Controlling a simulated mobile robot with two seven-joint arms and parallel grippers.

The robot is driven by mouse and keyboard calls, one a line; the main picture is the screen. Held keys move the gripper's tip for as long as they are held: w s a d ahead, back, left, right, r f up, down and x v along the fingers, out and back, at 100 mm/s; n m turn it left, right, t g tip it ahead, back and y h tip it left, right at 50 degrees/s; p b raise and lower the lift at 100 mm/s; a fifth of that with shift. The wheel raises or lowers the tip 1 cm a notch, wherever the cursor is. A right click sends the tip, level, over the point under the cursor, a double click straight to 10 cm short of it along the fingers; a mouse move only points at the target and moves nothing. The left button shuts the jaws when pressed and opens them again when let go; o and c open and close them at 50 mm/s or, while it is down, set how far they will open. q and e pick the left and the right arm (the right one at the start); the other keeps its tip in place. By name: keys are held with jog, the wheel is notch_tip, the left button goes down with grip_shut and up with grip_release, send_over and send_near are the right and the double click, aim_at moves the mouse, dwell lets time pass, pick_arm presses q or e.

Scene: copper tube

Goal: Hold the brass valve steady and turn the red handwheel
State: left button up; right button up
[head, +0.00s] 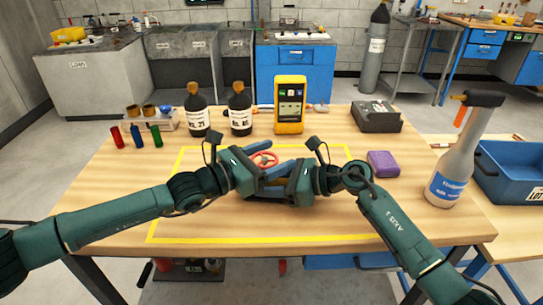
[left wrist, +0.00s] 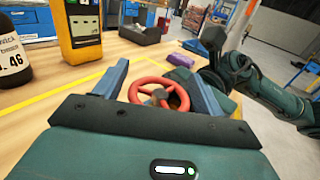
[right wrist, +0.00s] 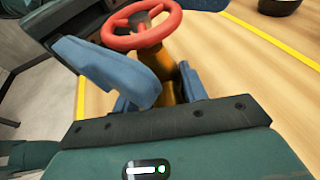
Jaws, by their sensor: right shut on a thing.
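The red handwheel (head: 264,159) shows between the grippers in the head view and sits on top of the brass valve (right wrist: 166,84). In the left wrist view the handwheel (left wrist: 158,95) lies between the two blue fingers of my left gripper (left wrist: 160,90), which is open around it; I cannot tell whether a finger touches the rim. My right gripper (right wrist: 155,88) is shut on the brass valve body below the wheel (right wrist: 142,24). The lower part of the valve is hidden by the fingers and palm. In the head view the arms hide most of the valve.
The wooden table (head: 110,205) has a yellow outlined area. Behind stand two dark bottles (head: 197,112) (head: 240,112), a yellow meter (head: 290,105) and a dark grey box (head: 376,116). A purple block (head: 383,163) and a spray bottle (head: 455,160) are at right, small coloured cylinders (head: 136,136) at left.

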pick_arm(q)
jog(key=c, duration=0.8)
jog(key=shift+s+d+r+n+t, duration=0.2)
jog(key=shift+d+n+t, duration=0.15)
jog(key=shift+d, duration=0.2)
jog(key=shift+d+n+t+y, duration=0.1)
jog(key=shift+n+t+y, duration=0.15)
jog(key=shift+t+y, duration=0.1)
jog(key=shift+r, duration=0.1)
jog(key=shift+t+y, duration=0.25)
jog(key=shift+t, duration=0.15)
jog(key=shift+n+t+y, duration=0.4)
jog(key=shift+n+y, duration=0.1)
jog(key=shift+n, duration=0.1)
jog(key=shift+w+a+n+t+y, duration=0.25)
jog(key=shift+a+n+t+y, duration=0.35)
jog(key=shift+n+t+y, duration=0.25)
jog(key=shift+w+a+f+n+t+y, duration=0.15)
jog(key=shift+a+f+n+t+y, duration=0.15)
jog(key=shift+y, duration=0.25)
jog(key=shift+f, duration=0.1)
